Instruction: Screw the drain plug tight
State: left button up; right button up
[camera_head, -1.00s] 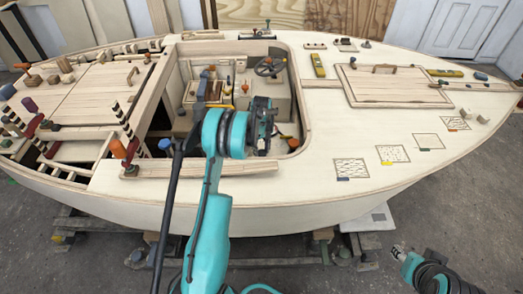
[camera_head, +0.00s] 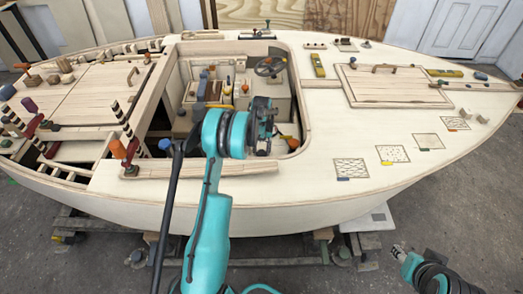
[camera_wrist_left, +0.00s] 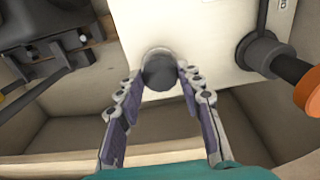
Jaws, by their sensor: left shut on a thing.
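The drain plug (camera_wrist_left: 159,70), a dark grey round knob, sits against a white panel (camera_wrist_left: 200,30) in the left wrist view. My left gripper (camera_wrist_left: 163,78) has its fingertips on both sides of the plug and is shut on it. In the head view my left gripper (camera_head: 264,130) is down in the hull's cockpit, where my teal arm and wrist hide the plug. My right gripper (camera_head: 399,252) hangs low outside the hull at the lower right, too small to tell its jaws.
A dark fitting with an orange end (camera_wrist_left: 305,90) projects close to the right of my left fingers. A dark bracket (camera_wrist_left: 60,55) is at the upper left. The cockpit coaming (camera_head: 304,120) surrounds my arm.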

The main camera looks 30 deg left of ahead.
aim_at(262, 153)
pick_arm(q)
jog(key=shift+w, duration=0.1)
jog(key=o, duration=1.2)
jog(key=shift+c, duration=0.2)
notch_tip(262, 153, up, 12)
